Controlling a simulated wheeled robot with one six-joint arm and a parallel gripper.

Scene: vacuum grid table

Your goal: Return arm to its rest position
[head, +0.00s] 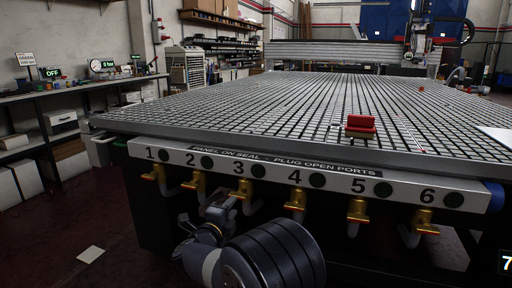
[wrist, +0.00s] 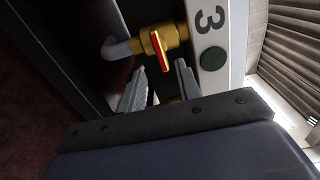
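My gripper (head: 225,208) is low in front of the table's front edge, just below the brass valve of port 3 (head: 243,190). In the wrist view its two grey fingers (wrist: 160,72) stand apart, so it is open. The brass valve (wrist: 172,35) with its red-striped handle (wrist: 160,52) lies just beyond and between the fingertips. I cannot tell whether they touch. My arm (head: 270,255) fills the bottom centre of the head view.
The grid table (head: 300,105) bears a red block (head: 360,124). Its numbered front rail (head: 330,180) has several brass valves below. A side bench (head: 75,91) holds a gauge (head: 102,66) and an OFF sign (head: 50,72). Open floor (head: 60,235) lies left, with a pale sheet (head: 91,254).

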